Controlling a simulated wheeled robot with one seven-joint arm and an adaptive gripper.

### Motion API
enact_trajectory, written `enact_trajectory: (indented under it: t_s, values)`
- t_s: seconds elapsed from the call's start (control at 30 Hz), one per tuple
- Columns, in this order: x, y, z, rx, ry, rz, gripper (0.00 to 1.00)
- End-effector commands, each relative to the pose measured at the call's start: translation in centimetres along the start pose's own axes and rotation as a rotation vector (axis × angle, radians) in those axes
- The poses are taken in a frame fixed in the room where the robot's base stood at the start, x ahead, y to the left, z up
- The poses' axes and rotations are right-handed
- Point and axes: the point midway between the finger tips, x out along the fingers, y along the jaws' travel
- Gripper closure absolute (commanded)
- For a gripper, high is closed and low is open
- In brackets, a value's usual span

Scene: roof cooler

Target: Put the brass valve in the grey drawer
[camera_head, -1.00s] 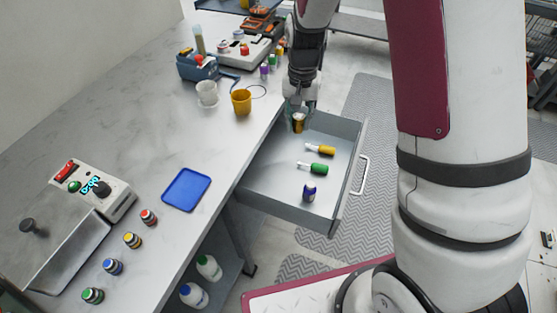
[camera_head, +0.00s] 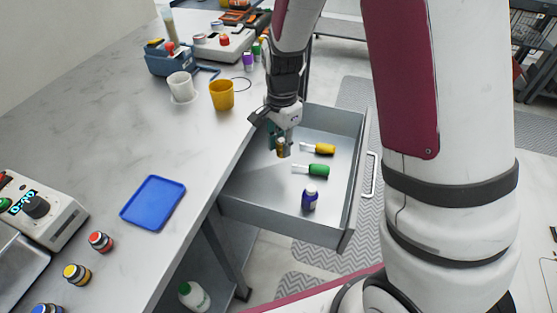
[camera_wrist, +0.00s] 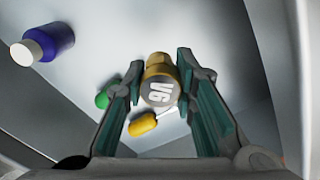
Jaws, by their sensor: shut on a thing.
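The brass valve (camera_wrist: 158,82) is between the fingers of my gripper (camera_wrist: 160,95), with a round grey face marked V6 toward the wrist camera. In the head view my gripper (camera_head: 279,140) points down into the open grey drawer (camera_head: 270,219), at its far left part, and is shut on the valve (camera_head: 281,149). Whether the valve touches the drawer floor cannot be told. A yellow-handled screwdriver (camera_head: 323,149), a green-handled screwdriver (camera_head: 317,171) and a dark blue bottle with a white cap (camera_head: 309,199) lie or stand in the drawer, right of and nearer than the valve.
The drawer handle (camera_head: 371,175) is at the right. On the worktop are a blue tray (camera_head: 153,203), a yellow cup (camera_head: 222,95), a white mug (camera_head: 181,86) and several small jars. The drawer floor between the valve and the bottle has bare room.

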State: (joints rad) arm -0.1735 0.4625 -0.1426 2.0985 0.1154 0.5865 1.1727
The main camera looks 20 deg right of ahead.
Motion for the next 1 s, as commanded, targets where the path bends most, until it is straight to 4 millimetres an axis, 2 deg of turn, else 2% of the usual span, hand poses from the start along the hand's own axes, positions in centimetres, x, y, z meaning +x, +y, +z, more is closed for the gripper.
enact_trajectory:
  t_s: [0.03, 0.27, 0.47, 0.87, 0.9, 0.97, 1.0]
  values:
    - [0.8, 0.0, 0.0, 0.000, -0.001, 0.002, 1.00]
    - [2.4, 0.0, 0.0, -0.001, -0.001, 0.001, 1.00]
    - [5.1, 0.0, 0.0, -0.001, -0.001, 0.002, 1.00]
    - [5.6, 0.0, 0.0, -0.003, 0.000, -0.001, 1.00]
    - [5.6, 0.0, 0.0, -0.003, 0.000, -0.001, 0.70]
    - [5.5, 0.0, 0.0, -0.003, 0.000, -0.001, 0.57]
    - [5.5, 0.0, 0.0, -0.003, 0.000, -0.001, 0.55]
